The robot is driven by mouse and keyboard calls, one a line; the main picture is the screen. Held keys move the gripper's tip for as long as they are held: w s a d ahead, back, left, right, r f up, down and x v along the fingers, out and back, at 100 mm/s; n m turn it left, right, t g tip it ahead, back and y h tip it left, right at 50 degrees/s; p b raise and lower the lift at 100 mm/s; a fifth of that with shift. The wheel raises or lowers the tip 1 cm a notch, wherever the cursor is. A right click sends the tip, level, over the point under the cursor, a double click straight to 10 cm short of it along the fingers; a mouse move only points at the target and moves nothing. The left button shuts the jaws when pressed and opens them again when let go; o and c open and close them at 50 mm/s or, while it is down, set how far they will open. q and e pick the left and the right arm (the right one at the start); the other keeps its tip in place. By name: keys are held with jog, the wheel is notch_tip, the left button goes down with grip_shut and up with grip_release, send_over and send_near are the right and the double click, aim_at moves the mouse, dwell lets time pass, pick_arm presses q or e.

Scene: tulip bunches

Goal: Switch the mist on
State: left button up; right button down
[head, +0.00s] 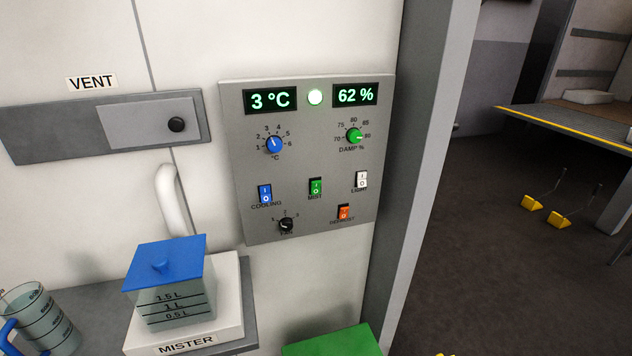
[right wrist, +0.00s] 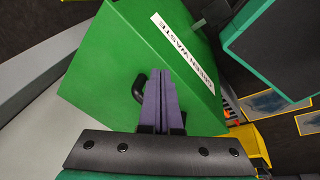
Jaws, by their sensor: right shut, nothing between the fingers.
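The grey control panel (head: 306,215) is on the white wall in the head view. Its green MIST rocker switch (head: 315,187) sits in the middle row, between the blue COOLING switch (head: 265,193) and the white LIGHT switch (head: 361,180). I cannot tell for certain which way the MIST rocker is tipped. The displays read 3 °C (head: 270,100) and 62 % (head: 355,94), with a lit lamp (head: 315,97) between them. My right gripper (right wrist: 160,80) shows in the right wrist view, shut and empty in front of a green waste bin (right wrist: 115,60). My left gripper is out of view.
The mister (head: 190,340), with a blue-lidded tank (head: 165,265), stands on a shelf below left of the panel. A measuring jug (head: 42,315) is beside it. The orange DEFROST switch (head: 344,212) and FAN knob (head: 286,224) sit below the MIST switch.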

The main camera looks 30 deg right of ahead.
jog(key=w+d+r+n+t+h+p, duration=0.1)
jog(key=w+d+r+n+t+p, duration=0.25)
jog(key=w+r, duration=0.8)
jog(key=w+d+r+n+t+p, duration=0.15)
jog(key=w+d+r+n, duration=0.25)
jog(key=w+d+r, duration=0.7)
jog(key=w+a+r+n+t+p, duration=0.1)
jog(key=w+a+r+n+t, duration=0.1)
jog(key=r, duration=0.8)
jog(key=w+a+r+n+t+y, duration=0.1)
jog(key=w+a+r+n+t, duration=0.1)
jog(key=a+r, duration=0.4)
jog(key=w+a+r+n+t+y+p, duration=0.1)
jog(key=w+a+r+n, duration=0.3)
jog(key=r, duration=1)
jog(key=shift+a+n+t+p, duration=0.15)
jog(key=shift+n+t+p, duration=0.2)
jog(key=shift+n, duration=0.6)
jog(key=b, duration=0.2)
send_near(312, 191)
jog(key=x, duration=0.4)
jog(key=shift+w+f, duration=0.1)
jog(key=shift+f, duration=0.05)
jog(key=shift+w, duration=0.1)
